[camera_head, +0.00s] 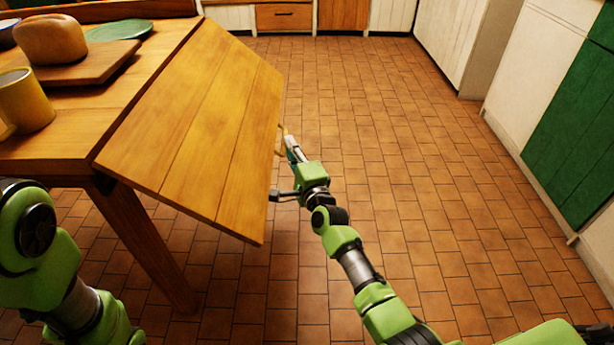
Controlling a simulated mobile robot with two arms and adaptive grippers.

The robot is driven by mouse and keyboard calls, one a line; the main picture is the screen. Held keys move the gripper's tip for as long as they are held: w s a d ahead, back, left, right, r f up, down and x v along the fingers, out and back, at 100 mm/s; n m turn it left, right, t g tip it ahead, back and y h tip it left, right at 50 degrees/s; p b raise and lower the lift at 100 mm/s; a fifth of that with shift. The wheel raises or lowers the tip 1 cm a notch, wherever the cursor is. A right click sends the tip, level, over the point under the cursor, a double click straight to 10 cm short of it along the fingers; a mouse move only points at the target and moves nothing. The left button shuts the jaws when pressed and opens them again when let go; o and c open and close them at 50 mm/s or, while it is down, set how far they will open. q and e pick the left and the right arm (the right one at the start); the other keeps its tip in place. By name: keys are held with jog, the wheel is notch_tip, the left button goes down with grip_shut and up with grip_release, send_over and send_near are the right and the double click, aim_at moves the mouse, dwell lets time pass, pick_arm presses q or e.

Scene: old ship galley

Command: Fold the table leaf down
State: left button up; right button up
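The wooden table leaf (205,120) hangs at a slant from the right side of the wooden table (95,135). It slopes down to the right, neither level nor vertical. My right gripper (283,142) is at the leaf's outer edge, around its middle, close to a small yellowish part there. The fingertips are small and partly hidden, so I cannot tell whether they are open, shut or touching the edge. My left arm shows at the lower left beside the table, but its gripper is not visible.
On the table are a yellow mug (27,103), a bread loaf (50,40) on a cutting board (100,62), and a green plate (120,30). A table leg (150,245) stands below the leaf. The tiled floor (400,130) to the right is clear.

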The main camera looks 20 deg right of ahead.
jog(key=s+d+f+p, duration=0.1)
jog(key=s+p, duration=0.4)
jog(key=s, duration=0.8)
jog(key=shift+d, duration=0.2)
dwell(0.5)
jog(key=shift+f, duration=0.1)
